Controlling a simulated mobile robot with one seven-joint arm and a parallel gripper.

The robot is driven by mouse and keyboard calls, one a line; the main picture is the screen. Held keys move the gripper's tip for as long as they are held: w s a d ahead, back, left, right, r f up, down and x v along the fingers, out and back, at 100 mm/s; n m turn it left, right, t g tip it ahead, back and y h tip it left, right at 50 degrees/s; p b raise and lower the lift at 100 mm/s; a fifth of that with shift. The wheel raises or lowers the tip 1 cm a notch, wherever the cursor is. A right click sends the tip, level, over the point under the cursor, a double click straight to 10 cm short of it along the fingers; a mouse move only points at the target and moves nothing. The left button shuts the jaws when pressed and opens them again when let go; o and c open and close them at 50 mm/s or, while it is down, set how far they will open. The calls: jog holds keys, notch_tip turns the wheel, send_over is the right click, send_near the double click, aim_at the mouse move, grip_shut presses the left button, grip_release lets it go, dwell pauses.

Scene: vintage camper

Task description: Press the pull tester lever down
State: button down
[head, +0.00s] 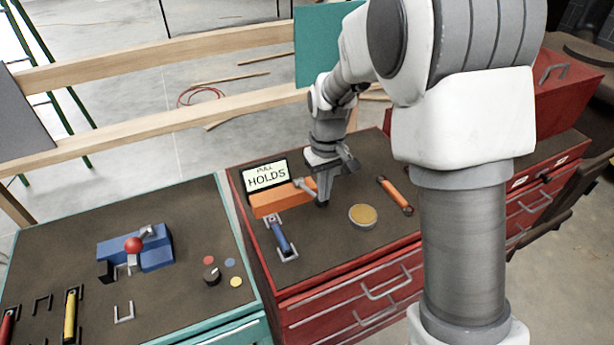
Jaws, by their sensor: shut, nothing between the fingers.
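The pull tester is an orange box (268,203) on the red cabinet's dark top. Its screen (266,176) stands at the back and reads "PULL HOLDS". A short grey lever (303,186) is at the tester's right end, low and close to the box. My gripper (322,202) is shut and empty, pointing down just right of the lever. I cannot tell whether the fingers touch the lever. The arm comes in from the upper right and hides part of the bench behind it.
A blue-handled tool (281,238) lies in front of the tester. A round tan-topped dish (362,216) and an orange-handled tool (395,195) lie to the right. On the teal cabinet (180,210) at left stands a blue device (150,252) with a red knob (133,244).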

notch_tip(320, 180, up, 9)
jog(key=p, duration=0.6)
dwell(0.4)
jog(key=s+d+r+m+t+b, duration=0.1)
jog(key=s+d+r+m+t, duration=0.2)
jog(key=s+d+r, duration=0.6)
jog(key=s+d+r+m+t, duration=0.1)
jog(key=s+r, duration=0.1)
jog(key=s, duration=0.4)
jog(key=s+d+r+m+t+b, duration=0.1)
jog(key=s+r, duration=0.1)
jog(key=s, duration=0.5)
jog(key=shift+d+t, duration=0.2)
jog(key=shift+t, duration=0.1)
jog(key=shift+w, duration=0.1)
dwell(1.0)
